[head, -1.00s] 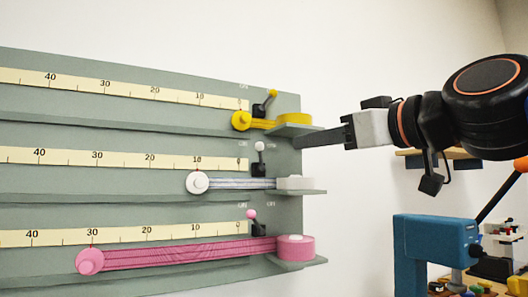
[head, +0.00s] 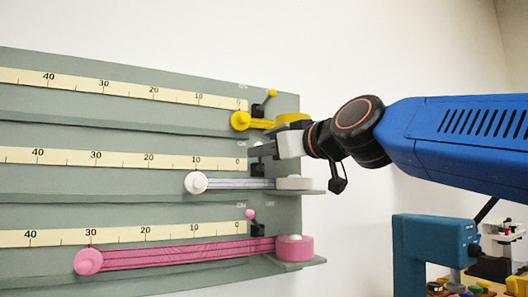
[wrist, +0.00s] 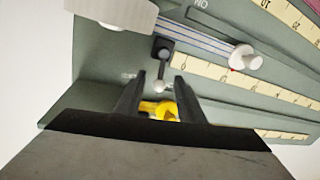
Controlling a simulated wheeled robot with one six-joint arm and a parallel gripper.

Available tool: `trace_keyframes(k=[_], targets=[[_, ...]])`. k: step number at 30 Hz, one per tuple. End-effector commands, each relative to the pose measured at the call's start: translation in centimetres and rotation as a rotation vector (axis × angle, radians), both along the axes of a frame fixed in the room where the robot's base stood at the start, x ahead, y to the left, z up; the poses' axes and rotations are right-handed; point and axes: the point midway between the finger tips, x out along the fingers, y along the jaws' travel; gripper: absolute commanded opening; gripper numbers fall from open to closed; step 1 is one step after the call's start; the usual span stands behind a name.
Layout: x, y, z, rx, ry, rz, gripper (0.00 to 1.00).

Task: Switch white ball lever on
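The white ball lever shows in the wrist view, a small white ball (wrist: 159,87) on a thin stem from a dark base (wrist: 163,48). In that view it stands nearly straight out from its base. My gripper (wrist: 158,76) is open, and the ball appears between its two fingers, apart from both; depth is hard to judge. In the head view my gripper (head: 259,151) is at the middle row of the grey board (head: 120,128) and hides the ball.
The yellow lever (head: 272,93) and yellow reel (head: 292,118) are just above my gripper. The white reel (head: 294,183) on its small shelf is just below. The pink ball lever (head: 250,213) and pink reel (head: 295,247) are lower. A blue machine (head: 430,245) stands at right.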

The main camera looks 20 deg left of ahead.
Motion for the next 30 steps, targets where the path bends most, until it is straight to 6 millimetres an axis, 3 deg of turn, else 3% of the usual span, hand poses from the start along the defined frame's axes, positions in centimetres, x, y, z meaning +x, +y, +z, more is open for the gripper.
trace_keyframes(k=[14, 15, 19, 30], targets=[[0.6, 1.1, 0.0, 0.0, 0.0, 0.0, 0.36], [0.6, 1.1, 0.0, 0.0, 0.0, 0.0, 0.33], [0.6, 1.1, 0.0, 0.0, 0.0, 0.0, 0.02], [0.1, 1.5, -0.1, -0.086, -0.101, 0.002, 0.0]])
